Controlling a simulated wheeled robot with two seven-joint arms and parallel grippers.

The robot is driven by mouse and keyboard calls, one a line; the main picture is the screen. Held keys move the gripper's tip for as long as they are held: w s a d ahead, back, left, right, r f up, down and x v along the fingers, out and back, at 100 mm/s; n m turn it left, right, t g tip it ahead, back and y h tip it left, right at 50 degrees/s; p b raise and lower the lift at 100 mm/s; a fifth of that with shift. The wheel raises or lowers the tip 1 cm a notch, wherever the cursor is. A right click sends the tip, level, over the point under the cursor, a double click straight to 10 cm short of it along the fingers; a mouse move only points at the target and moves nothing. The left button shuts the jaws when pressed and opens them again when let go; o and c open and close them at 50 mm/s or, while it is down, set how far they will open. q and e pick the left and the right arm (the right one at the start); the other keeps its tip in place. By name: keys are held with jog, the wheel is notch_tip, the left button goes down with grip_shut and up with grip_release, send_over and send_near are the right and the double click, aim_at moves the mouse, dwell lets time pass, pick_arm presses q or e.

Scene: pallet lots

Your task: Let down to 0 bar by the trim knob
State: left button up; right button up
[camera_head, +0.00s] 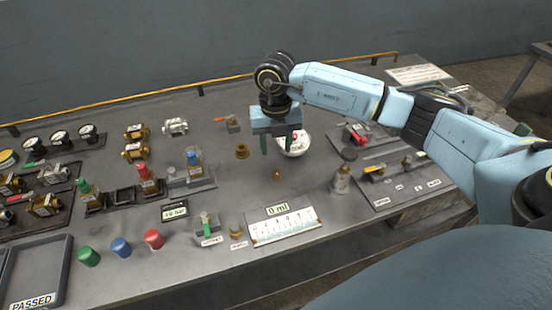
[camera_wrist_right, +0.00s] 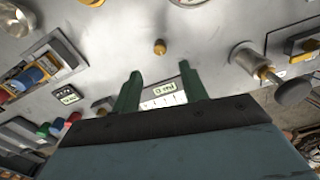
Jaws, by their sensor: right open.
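A small brass knob (camera_head: 276,175), likely the trim knob, stands on the grey bench top in front of my right gripper (camera_head: 277,150). In the right wrist view the brass knob (camera_wrist_right: 160,46) shows beyond the fingertips of the right gripper (camera_wrist_right: 160,72). The gripper is open and empty, its fingers pointing down, apart from the knob. A round white gauge (camera_head: 296,144) is partly hidden behind the gripper; its reading cannot be told. A small black-framed display (camera_head: 174,211) reads in bar, its digits too small to be sure of. My left gripper is not in view.
A white scale plate (camera_head: 284,225) with a 0 ml display (camera_head: 277,208) lies at the front edge. A metal fitting (camera_head: 341,180) stands right of the knob. Valves with coloured caps stand left; a panel with a red handle (camera_head: 358,134) lies right.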

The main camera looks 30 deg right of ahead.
jog(key=shift+r, duration=2.25)
jog(key=shift+a+f, duration=0.1)
